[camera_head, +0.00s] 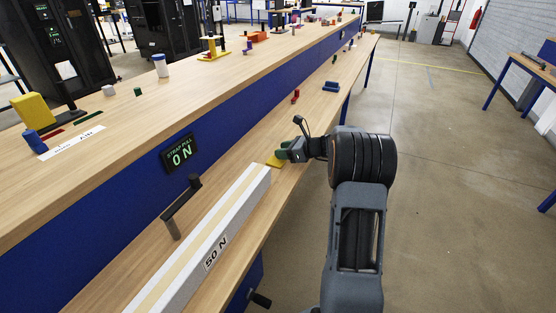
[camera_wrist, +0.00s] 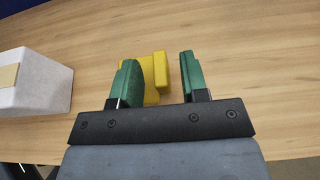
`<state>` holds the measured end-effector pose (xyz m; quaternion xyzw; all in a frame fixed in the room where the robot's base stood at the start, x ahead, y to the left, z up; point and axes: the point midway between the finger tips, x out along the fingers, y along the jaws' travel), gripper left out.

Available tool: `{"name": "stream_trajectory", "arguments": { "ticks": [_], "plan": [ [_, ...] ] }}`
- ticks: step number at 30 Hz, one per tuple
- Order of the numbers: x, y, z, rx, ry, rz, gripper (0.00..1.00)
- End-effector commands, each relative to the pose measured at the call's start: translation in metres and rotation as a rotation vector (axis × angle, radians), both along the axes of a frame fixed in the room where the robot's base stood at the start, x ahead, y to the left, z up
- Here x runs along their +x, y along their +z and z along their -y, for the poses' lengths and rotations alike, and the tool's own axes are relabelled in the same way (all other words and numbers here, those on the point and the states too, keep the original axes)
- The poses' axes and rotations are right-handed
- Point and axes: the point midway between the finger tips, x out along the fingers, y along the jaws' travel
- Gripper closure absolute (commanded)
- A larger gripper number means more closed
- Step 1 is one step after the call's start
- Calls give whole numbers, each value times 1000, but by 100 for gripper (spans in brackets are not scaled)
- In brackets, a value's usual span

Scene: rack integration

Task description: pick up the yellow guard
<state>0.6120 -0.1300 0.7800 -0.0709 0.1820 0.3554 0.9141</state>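The yellow guard (camera_wrist: 159,67) lies on the wooden bench top, a small blocky piece with a stepped shape. In the wrist view it shows between the two green fingers of my gripper (camera_wrist: 158,60), nearer the left finger, which hides part of it. A clear gap of bench shows between the guard and the right finger. My gripper is open, and I cannot tell how high it is above the bench. In the head view the guard (camera_head: 273,163) shows partly beside my gripper (camera_head: 285,151), just past the end of the white box.
A long white box marked 50 N (camera_head: 222,232) lies left of the guard. A dark handle (camera_head: 181,207) stands beside it. Red (camera_head: 295,96) and blue (camera_head: 331,87) pieces lie farther along the bench. A blue panel (camera_head: 225,115) rises to the upper shelf, where another yellow block (camera_head: 33,111) stands.

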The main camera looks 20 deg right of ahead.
Motion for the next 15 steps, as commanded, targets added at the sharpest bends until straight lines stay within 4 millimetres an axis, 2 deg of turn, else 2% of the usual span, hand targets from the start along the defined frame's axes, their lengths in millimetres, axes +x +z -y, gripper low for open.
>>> {"name": "stream_trajectory", "arguments": {
  "ticks": [2, 12, 15],
  "plan": [
    [0, 0, 0, 0, 0, 0, 67],
    [0, 0, 0, 0, 1, 0, 99],
    [0, 0, 0, 0, 1, 0, 100]
  ]
}}
